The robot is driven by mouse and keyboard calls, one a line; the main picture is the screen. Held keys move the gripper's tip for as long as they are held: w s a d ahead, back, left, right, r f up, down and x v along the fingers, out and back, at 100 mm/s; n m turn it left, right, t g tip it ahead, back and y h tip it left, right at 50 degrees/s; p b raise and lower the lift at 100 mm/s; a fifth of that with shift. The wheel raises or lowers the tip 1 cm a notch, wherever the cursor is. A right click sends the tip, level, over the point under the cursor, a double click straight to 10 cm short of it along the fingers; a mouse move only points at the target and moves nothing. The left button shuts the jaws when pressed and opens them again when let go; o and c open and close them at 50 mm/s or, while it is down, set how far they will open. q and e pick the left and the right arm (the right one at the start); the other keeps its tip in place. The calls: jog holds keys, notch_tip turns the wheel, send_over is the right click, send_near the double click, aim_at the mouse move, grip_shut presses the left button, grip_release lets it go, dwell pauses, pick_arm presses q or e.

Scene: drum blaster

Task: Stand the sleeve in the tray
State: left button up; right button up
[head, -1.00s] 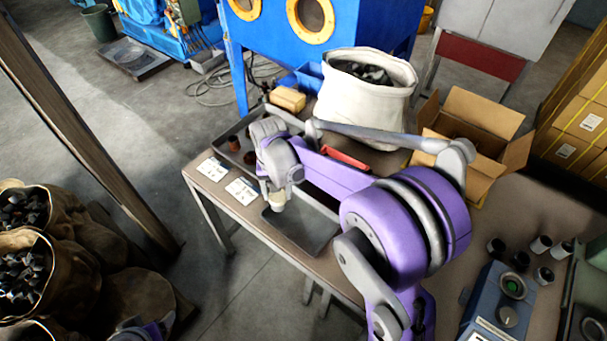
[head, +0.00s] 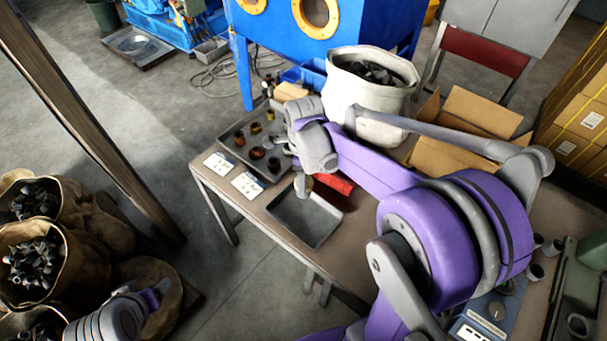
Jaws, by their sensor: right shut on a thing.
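My right arm reaches over the bench from the right. Its gripper (head: 303,182) is shut, and its fingers are mostly hidden by the wrist. A small pale grey-beige piece shows at the jaws, apparently the sleeve; I cannot make out its full shape. It is above the far edge of an empty dark grey tray (head: 302,222). A second tray (head: 228,139), farther back, holds several small rusty-brown and dark cylindrical pieces. My left gripper (head: 155,293) is at the lower left by the sacks, well away from the bench; its jaws are not clear.
Two white cards (head: 248,185) lie on the bench's left edge. A red object (head: 337,184) lies beside the empty tray. Sacks (head: 35,255) stand at left.

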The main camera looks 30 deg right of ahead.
pick_arm(q)
jog(key=s+f+b, duration=0.4)
jog(key=f+b, duration=0.2)
jog(key=f, duration=0.3)
jog(key=shift+s+f+g, duration=0.2)
jog(key=shift+f+g, duration=0.05)
jog(key=shift+g, duration=0.15)
pick_arm(e)
jog(key=shift+s+f, duration=0.1)
jog(key=shift+f, duration=6.35)
pick_arm(q)
jog(key=shift+s+f+b, duration=0.15)
jog(key=shift+f+b, duration=0.45)
jog(key=shift+b, duration=0.05)
pick_arm(e)
jog(key=shift+f, duration=0.65)
jog(key=o, duration=1.4)
jog(key=shift+o, duration=0.2)
jog(key=shift+r, duration=0.1)
pick_arm(q)
jog(key=shift+r+p, duration=0.5)
jog(key=shift+r, duration=0.05)
pick_arm(e)
notch_tip(320, 180, up, 11)
